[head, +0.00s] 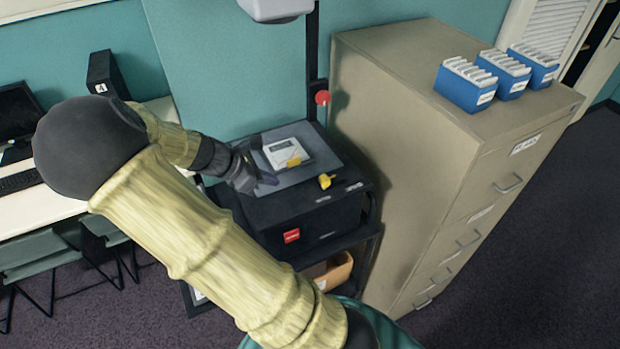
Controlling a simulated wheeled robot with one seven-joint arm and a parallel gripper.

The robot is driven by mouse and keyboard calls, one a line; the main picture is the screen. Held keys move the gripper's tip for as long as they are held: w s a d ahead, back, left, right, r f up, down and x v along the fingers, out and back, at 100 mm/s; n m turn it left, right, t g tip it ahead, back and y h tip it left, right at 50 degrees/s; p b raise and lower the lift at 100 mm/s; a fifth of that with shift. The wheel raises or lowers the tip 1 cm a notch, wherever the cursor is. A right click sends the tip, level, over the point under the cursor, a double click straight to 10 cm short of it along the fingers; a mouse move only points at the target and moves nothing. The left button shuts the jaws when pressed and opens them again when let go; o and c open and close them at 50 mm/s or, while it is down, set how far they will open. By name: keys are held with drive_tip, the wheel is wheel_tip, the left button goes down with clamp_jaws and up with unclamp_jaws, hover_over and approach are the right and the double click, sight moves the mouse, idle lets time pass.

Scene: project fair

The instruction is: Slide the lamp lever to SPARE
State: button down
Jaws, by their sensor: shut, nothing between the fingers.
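A dark overhead projector (305,225) stands on a black cart, with a grey top plate. A small yellow lever (325,181) sticks up at the front right of its top, and I take it to be the lamp lever. Pale markings lie beside it, too small to read, so I cannot tell which one is SPARE or where the lever is set. My gripper (268,181) is shut and empty over the left front of the projector's top. It is to the left of the lever and apart from it.
A white device (286,153) with a yellow patch lies on the plate. A black post with a red knob (322,98) rises behind. A tall beige filing cabinet (420,130) stands close on the right, bearing blue file boxes (466,88). A white desk (40,212) is left.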

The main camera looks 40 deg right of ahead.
sight(324, 183)
drive_tip(key=shift+d+r, duration=0.2)
drive_tip(key=shift+r, duration=0.05)
drive_tip(key=p+x, duration=0.2)
drive_tip(key=x, duration=0.8)
drive_tip(key=shift+r+p, duration=0.1)
drive_tip(key=shift+p, duration=0.3)
drive_tip(key=d+p, duration=0.2)
drive_tip(key=d, duration=0.1)
drive_tip(key=shift+s+d, duration=0.25)
drive_tip(key=shift+s, duration=0.1)
drive_tip(key=shift+d, duration=0.2)
